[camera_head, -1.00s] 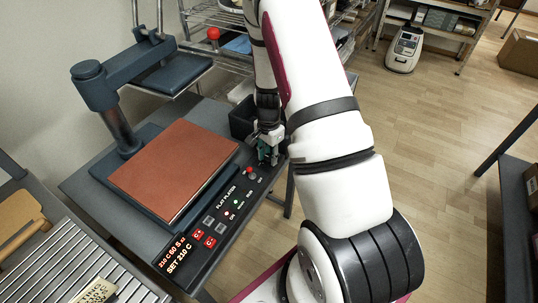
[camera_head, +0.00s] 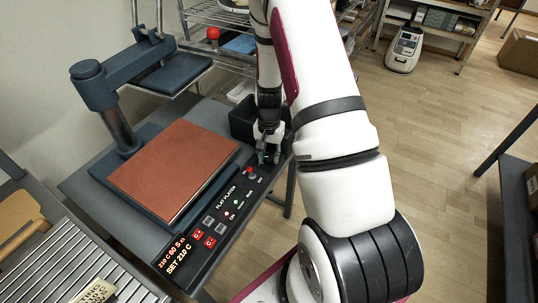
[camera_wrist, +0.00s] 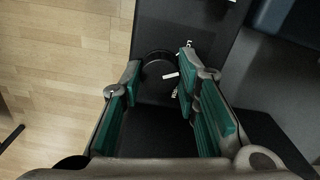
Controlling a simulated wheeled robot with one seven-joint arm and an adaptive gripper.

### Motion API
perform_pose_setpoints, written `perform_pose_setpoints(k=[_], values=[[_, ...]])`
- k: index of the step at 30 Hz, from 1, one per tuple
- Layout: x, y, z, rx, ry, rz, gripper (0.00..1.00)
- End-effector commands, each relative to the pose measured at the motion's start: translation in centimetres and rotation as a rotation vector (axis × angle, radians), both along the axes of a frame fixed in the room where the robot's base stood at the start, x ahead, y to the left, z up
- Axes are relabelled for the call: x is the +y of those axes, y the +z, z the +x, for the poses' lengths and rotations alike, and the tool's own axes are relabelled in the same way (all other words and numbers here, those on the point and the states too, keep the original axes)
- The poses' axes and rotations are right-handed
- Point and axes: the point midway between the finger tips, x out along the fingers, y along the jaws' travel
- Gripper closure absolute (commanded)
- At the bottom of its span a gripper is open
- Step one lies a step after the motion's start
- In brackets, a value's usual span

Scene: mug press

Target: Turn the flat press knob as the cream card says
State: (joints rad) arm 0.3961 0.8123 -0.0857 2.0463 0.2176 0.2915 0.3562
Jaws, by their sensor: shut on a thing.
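The flat press control panel (camera_head: 222,217) runs along the front of the press, with a lit display (camera_head: 176,254) reading SET 210 C and small buttons and lamps. My gripper (camera_head: 267,157) points down at the panel's far right end. In the wrist view, my gripper's teal-padded fingers (camera_wrist: 159,76) stand either side of a round dark knob (camera_wrist: 156,62) with a pale mark, and are shut on it. The head view hides the knob behind my gripper. A cream card (camera_head: 96,292) with dark print lies at the lower left; its print is too small to read.
A brown-red pad (camera_head: 175,165) lies on the press bed left of my gripper. The press's swing arm (camera_head: 130,75) stands behind it. A red button (camera_head: 250,171) is close to my gripper. A black bin (camera_head: 243,122) stands just behind. Open floor lies to the right.

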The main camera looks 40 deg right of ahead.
Motion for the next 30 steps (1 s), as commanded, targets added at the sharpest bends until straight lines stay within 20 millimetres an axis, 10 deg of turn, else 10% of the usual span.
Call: perform_pose_setpoints(k=[30], values=[[-0.01,0.00,-0.02,0.000,0.404,0.000,0.99]])
